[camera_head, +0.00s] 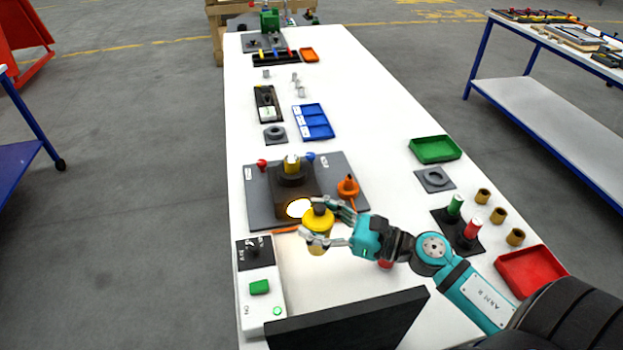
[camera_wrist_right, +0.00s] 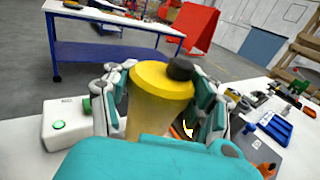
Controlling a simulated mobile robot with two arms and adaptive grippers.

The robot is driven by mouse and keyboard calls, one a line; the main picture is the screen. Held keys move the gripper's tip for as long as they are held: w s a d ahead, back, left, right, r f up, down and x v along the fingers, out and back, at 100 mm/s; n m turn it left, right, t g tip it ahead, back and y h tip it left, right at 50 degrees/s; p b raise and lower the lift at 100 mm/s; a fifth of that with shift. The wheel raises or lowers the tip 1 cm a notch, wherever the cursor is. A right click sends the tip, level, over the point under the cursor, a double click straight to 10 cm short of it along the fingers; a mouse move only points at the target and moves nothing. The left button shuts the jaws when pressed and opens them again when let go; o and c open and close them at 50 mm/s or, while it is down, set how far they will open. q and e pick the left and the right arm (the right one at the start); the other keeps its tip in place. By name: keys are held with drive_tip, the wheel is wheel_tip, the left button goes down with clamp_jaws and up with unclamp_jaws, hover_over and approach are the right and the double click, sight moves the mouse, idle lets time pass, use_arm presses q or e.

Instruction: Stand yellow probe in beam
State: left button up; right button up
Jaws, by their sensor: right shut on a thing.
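The yellow probe (camera_head: 318,222) has a wide yellow head, a dark cap and a paler lower part. My right gripper (camera_head: 312,221) is shut around it, and it looks near upright. In the right wrist view the yellow probe (camera_wrist_right: 160,92) sits between both fingers of my right gripper (camera_wrist_right: 160,100); its lower end is hidden by the gripper. The beam shows as a bright glowing spot (camera_head: 299,207) on the front of a dark block (camera_head: 292,188), just up and left of the probe. I cannot tell whether the probe touches anything below. My left gripper is not in view.
The block stands on a grey plate (camera_head: 262,207) with red and blue knobs and an orange piece (camera_head: 348,187). A white control box (camera_head: 262,305) with a green button is at front left. A dark panel (camera_head: 350,322) stands at the near edge. Trays and small cylinders lie right.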

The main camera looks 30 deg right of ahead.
sight(317, 251)
drive_tip(key=f, duration=0.2)
drive_tip(key=shift+s+d+f, duration=0.35)
drive_tip(key=f, duration=0.2)
drive_tip(key=shift+w+a+f, duration=0.2)
drive_tip(key=shift+f, duration=0.5)
wheel_tip(317, 251, down, 3)
drive_tip(key=shift+f, duration=0.55)
drive_tip(key=o, duration=1.3)
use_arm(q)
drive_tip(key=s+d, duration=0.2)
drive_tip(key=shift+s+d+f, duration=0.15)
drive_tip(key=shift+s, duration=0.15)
